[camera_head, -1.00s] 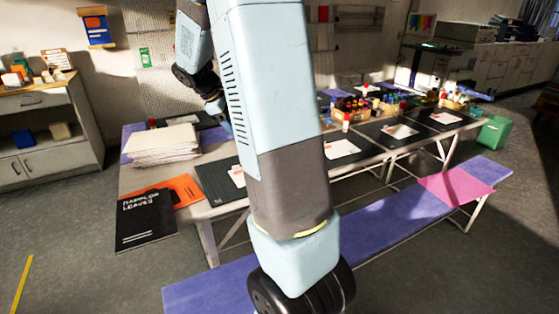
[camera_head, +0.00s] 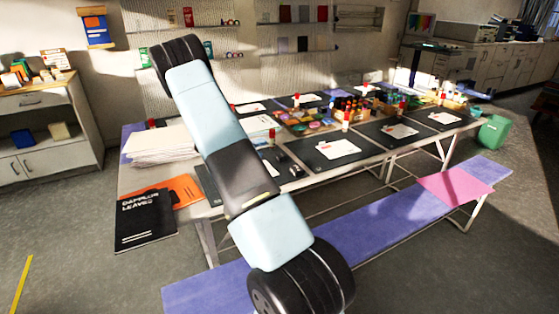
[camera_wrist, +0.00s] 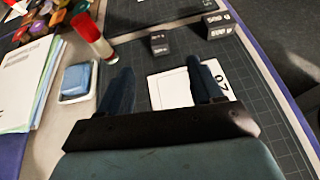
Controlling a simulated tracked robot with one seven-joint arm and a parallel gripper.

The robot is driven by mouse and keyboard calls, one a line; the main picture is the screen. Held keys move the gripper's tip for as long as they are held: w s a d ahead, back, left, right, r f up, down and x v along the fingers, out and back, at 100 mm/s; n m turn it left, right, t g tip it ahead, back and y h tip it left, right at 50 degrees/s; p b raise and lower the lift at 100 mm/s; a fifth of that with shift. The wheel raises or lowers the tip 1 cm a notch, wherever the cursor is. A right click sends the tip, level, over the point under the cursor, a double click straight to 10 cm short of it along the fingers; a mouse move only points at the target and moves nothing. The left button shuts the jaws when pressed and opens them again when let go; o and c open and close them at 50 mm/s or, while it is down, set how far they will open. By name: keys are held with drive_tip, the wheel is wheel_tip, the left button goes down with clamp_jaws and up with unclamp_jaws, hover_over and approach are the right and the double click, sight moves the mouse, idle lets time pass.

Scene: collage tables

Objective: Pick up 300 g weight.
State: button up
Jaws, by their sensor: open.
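Two small dark blocks stand on the dark cutting mat in the wrist view, a smaller one (camera_wrist: 160,43) ahead of my gripper and a larger one (camera_wrist: 218,25) to its right. Both carry pale print that I cannot read, so I cannot tell which is the 300 g weight. My gripper (camera_wrist: 161,68) is open and empty, its fingers apart above a white card (camera_wrist: 170,90) on the mat. The smaller block lies beyond the gap between the fingertips. In the head view my arm hides the gripper.
A red-capped glue stick (camera_wrist: 93,36) stands left of the blocks. A blue pad in a white dish (camera_wrist: 78,80) and a paper stack (camera_wrist: 22,85) lie further left. The long table (camera_head: 218,209) holds several mats and crafts; a purple bench (camera_head: 372,225) runs in front.

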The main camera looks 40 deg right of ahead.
sight(280, 155)
drive_tip(key=shift+w+d+f, duration=0.2)
drive_tip(key=shift+d+f, duration=0.2)
drive_tip(key=shift+f, duration=0.35)
drive_tip(key=shift+n, duration=0.3)
drive_tip(key=x, duration=1.3)
drive_tip(key=shift+s+d, duration=0.1)
drive_tip(key=shift+d, duration=0.25)
drive_tip(key=shift+r, duration=0.1)
drive_tip(key=c, duration=1.2)
clamp_jaws()
drive_tip(key=shift+r, duration=0.1)
